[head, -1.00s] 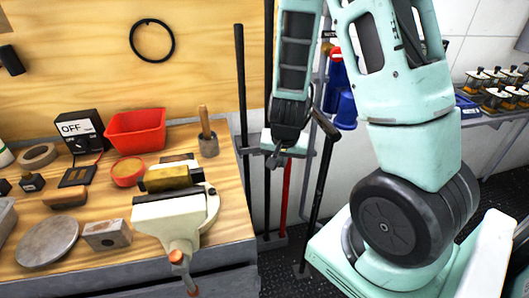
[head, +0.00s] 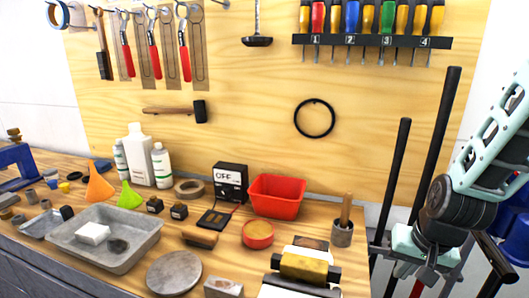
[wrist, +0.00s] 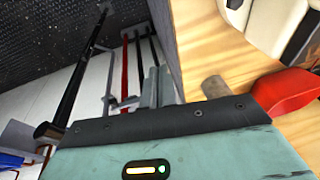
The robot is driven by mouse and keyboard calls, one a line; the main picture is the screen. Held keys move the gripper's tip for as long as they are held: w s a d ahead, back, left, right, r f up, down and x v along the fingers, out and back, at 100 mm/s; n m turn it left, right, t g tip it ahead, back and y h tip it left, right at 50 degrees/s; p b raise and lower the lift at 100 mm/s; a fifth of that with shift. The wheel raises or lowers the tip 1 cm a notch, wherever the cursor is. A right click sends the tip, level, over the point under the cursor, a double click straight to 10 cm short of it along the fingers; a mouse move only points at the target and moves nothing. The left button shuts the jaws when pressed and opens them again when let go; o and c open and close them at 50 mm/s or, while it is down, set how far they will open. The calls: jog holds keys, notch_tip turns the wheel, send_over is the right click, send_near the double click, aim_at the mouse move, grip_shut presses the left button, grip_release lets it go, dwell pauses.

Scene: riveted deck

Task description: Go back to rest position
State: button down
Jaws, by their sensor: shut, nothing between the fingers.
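My gripper (head: 428,277) is at the lower right of the head view, at the end of my mint-green arm. It is shut and empty, pointing down. It shows to the right of the wooden bench's right end, in front of the long-handled tools. In the wrist view, the grey fingers (wrist: 158,88) sit together beyond the mint-green housing, with nothing between them. Most of my arm is outside the head view.
Long black-handled tools (head: 398,175) stand beside the bench. Tools hang on the pegboard.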

notch_tip(320, 180, up, 7)
jog(key=s+n, duration=0.3)
jog(key=n, duration=0.2)
jog(key=s+a+n+g, duration=0.1)
jog(key=s+a+n, duration=0.2)
jog(key=s+a, duration=0.3)
jog(key=s+a+r+n+g, duration=0.1)
jog(key=s+a+n+g, duration=0.1)
jog(key=s+a+n, duration=0.2)
jog(key=s+a, duration=0.3)
jog(key=a, duration=0.4)
jog(key=shift+a+r, duration=0.25)
jog(key=shift+a, duration=0.05)
